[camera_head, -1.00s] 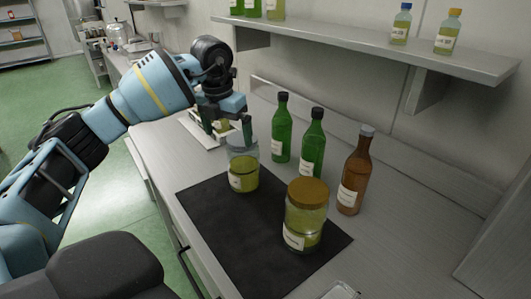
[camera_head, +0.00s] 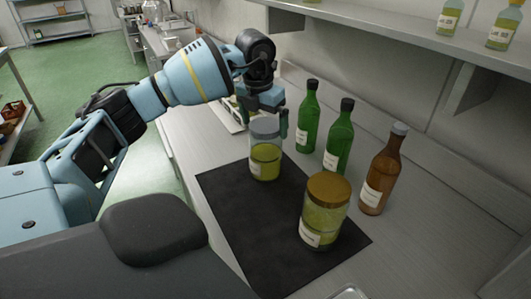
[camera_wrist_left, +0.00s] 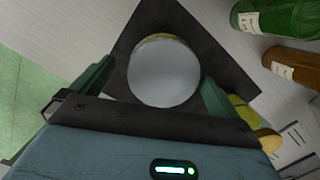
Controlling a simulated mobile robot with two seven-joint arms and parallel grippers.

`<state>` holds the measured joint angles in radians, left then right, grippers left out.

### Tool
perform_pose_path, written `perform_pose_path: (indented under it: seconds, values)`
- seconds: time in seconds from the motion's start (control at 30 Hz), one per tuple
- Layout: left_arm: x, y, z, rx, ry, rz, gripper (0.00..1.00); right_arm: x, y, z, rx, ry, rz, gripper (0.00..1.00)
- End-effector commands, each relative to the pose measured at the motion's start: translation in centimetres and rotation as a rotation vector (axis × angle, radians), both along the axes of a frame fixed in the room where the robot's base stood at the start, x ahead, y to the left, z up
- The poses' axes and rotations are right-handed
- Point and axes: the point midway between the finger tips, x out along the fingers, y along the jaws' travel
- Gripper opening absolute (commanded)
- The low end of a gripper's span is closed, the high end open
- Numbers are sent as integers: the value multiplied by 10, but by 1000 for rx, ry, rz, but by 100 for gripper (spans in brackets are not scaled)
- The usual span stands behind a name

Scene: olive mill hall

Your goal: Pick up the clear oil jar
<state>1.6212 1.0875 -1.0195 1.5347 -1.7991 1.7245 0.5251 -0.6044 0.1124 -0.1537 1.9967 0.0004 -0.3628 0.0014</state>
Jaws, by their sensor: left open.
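The clear oil jar (camera_head: 265,165) stands upright on the black mat (camera_head: 240,222). It has a grey lid, a pale label and yellow-green oil inside. My left gripper (camera_head: 263,116) is open above it, with its fingers on either side of the lid's top. In the left wrist view the round grey lid (camera_wrist_left: 165,74) lies between the two open green fingers, with gaps on both sides. Nothing is held. My right gripper is not in view.
A second jar with a golden-brown lid (camera_head: 326,207) stands nearer on the mat. Two green bottles (camera_head: 308,118) and a brown bottle (camera_head: 382,172) stand to the right on the grey counter (camera_head: 420,250). A wall shelf (camera_head: 400,35) with small bottles runs above.

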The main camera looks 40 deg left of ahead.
Motion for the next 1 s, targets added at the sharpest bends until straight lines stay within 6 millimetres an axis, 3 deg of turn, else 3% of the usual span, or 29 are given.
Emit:
perform_pose_path:
  seconds: [0.3, 0.6, 1.0]
  values:
    - [4, -4, -40, 1, 2, 1, 100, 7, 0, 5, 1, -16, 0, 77]
    - [5, -4, -44, 0, 0, 0, 100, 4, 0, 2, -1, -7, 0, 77]
    - [5, -4, -44, 0, 0, 0, 48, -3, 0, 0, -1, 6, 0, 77]
